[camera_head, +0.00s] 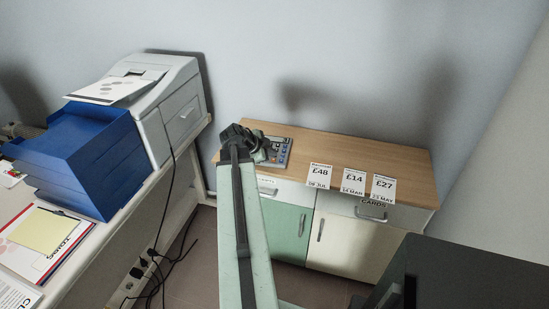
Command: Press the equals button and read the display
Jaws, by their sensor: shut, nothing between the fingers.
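A grey and blue calculator (279,150) lies on the wooden top of a low cabinet, at its left end. My gripper (262,153) is at the end of my raised arm, at or over the calculator's left side. It looks dark and small here, and its fingers are shut with nothing between them. My arm and gripper hide part of the calculator. The equals button and the display reading cannot be made out. I cannot tell whether the gripper touches the keys.
A printer (165,100) and blue trays (85,150) are on the left desk. Cables (160,265) hang beside it. The cabinet top's right side is clear.

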